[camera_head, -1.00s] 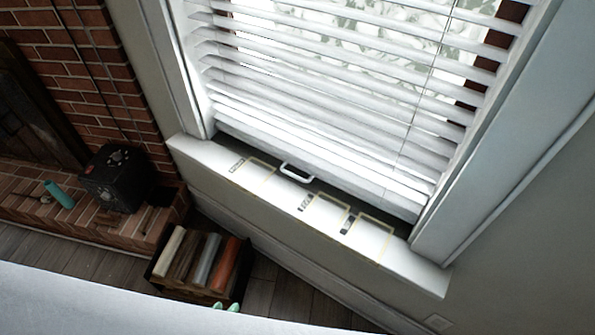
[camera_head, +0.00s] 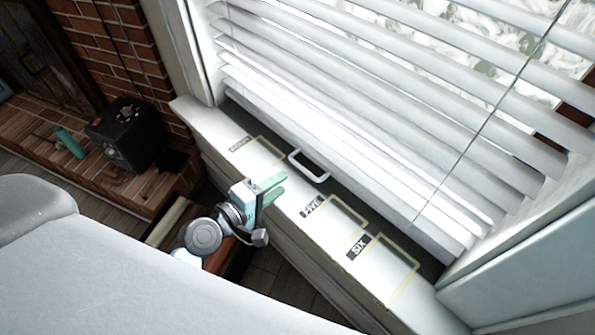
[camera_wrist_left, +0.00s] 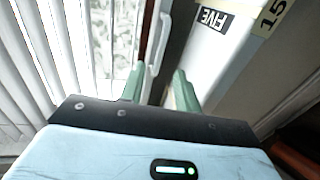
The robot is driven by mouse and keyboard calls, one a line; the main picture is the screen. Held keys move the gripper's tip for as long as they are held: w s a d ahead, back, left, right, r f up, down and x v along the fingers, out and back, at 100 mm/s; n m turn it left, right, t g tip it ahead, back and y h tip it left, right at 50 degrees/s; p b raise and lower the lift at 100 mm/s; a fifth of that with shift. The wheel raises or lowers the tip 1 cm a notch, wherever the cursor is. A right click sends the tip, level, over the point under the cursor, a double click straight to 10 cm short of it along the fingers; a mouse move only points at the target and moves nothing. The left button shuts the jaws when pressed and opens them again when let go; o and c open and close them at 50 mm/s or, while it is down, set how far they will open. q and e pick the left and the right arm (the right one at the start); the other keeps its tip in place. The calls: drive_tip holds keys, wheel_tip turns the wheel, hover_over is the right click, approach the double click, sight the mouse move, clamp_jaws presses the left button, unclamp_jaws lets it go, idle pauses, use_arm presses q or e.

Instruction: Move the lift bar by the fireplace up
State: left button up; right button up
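The lift bar (camera_head: 309,167) is a white loop handle at the foot of the white blinds (camera_head: 345,120), just above the sill in the head view. My left gripper (camera_head: 281,187), with green fingers, is over the sill, a little left of and below the bar. In the left wrist view its fingers (camera_wrist_left: 158,82) are apart, and the white lift bar (camera_wrist_left: 157,42) shows ahead in the gap between them. I cannot tell whether they touch it. The blinds hang partly lowered. My right gripper is not in view.
The white window sill (camera_head: 212,128) has yellow outlined areas with labels such as FIVE and SIX. A black box (camera_head: 128,133) and a teal cylinder (camera_head: 70,142) stand on the brick hearth at left. A crate below the sill is mostly hidden by my arm.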

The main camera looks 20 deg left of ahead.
use_arm(q)
drive_tip(key=x, duration=0.6)
drive_tip(key=shift+w+d+f, duration=0.1)
drive_tip(key=shift+w+d, duration=0.05)
drive_tip(key=shift+w, duration=0.25)
clamp_jaws()
